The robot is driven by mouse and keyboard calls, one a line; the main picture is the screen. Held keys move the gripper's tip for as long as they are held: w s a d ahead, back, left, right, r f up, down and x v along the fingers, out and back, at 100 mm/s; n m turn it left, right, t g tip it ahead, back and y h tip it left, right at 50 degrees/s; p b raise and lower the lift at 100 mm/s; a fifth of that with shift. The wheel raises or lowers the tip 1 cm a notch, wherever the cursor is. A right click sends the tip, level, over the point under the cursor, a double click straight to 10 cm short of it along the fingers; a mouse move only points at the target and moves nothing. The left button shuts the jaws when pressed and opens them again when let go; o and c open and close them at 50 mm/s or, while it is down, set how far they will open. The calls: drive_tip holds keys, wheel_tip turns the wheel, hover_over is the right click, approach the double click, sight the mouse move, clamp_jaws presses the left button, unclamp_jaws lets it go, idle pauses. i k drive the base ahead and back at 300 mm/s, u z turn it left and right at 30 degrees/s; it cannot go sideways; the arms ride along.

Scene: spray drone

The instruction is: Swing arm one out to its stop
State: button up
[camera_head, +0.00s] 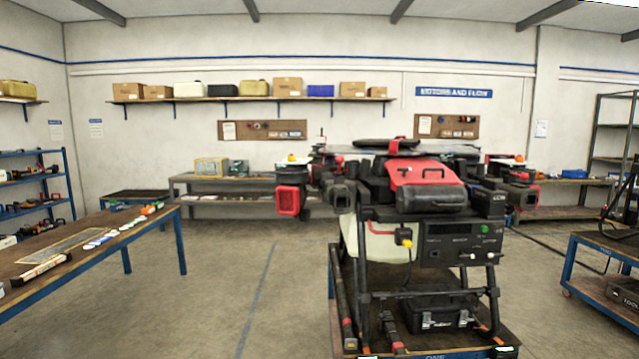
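The spray drone (425,190) stands on a blue-edged stand or cart (470,352) right of centre, with a red and black top and a dark control panel (460,243) facing me. A motor pod (290,195) with a red-rimmed front and a yellow-orange top sits at its left. Another pod (522,190) sits at its right. Dark folded parts (385,143) lie across the top. The label "ONE" shows at the front bottom edge, but I cannot tell which arm is arm one or how far any arm is swung. My gripper is not in view.
A blue-legged table (60,250) with small parts stands at the left. A blue-framed cart (600,275) stands at the right edge. Benches (230,183) line the back wall under a shelf of boxes (245,98). The floor (230,290) left of the drone is clear.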

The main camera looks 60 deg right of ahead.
sight(290, 201)
drive_tip(key=z, duration=0.95)
drive_tip(key=i, duration=0.95)
drive_tip(key=z, duration=0.9)
drive_tip(key=i, duration=0.3)
drive_tip(key=u, duration=0.65)
drive_tip(key=i, duration=1.35)
drive_tip(key=u, duration=0.35)
